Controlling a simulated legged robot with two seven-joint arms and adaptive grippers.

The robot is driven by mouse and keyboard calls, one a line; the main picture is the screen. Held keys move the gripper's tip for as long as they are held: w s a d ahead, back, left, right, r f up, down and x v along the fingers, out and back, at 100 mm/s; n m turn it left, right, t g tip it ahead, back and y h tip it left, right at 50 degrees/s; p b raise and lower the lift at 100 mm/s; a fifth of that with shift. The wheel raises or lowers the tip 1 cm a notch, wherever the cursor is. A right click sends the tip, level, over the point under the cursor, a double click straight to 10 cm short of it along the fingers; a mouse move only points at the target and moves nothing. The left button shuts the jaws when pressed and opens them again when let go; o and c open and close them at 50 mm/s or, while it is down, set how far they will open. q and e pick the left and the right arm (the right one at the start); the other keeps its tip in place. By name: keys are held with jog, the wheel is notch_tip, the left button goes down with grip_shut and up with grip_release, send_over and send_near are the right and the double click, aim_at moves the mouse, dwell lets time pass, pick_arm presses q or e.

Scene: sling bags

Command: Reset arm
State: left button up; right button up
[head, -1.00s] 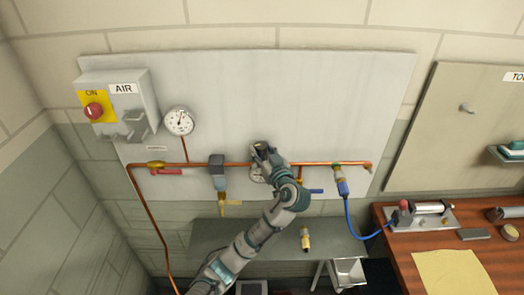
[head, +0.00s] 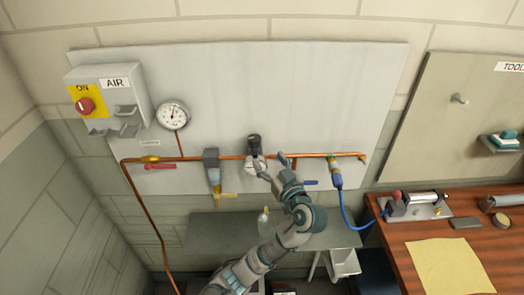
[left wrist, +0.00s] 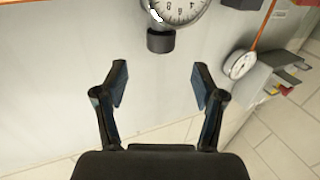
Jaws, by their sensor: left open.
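My left arm rises from the bottom of the head view. Its gripper (head: 272,166) is just right of the regulator's round gauge (head: 256,164), below the copper pipe. A black knob (head: 254,141) tops that regulator. In the left wrist view the gripper (left wrist: 161,78) is open, with nothing between its fingers. The gauge (left wrist: 183,8) and black knob (left wrist: 160,41) appear upside down beyond the fingertips, apart from them. My right gripper is not in view.
A copper pipe (head: 228,157) crosses the grey wall panel (head: 300,90). At left are the AIR switch box (head: 108,98) and a pressure gauge (head: 172,115). A grey shelf (head: 205,232) lies below. A blue hose (head: 344,210) leads to the wooden bench (head: 400,245) at right.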

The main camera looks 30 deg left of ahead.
pick_arm(q)
jog(key=v, duration=0.2)
jog(key=shift+s+d, duration=0.1)
jog(key=shift+d, duration=0.15)
jog(key=shift+a, duration=0.1)
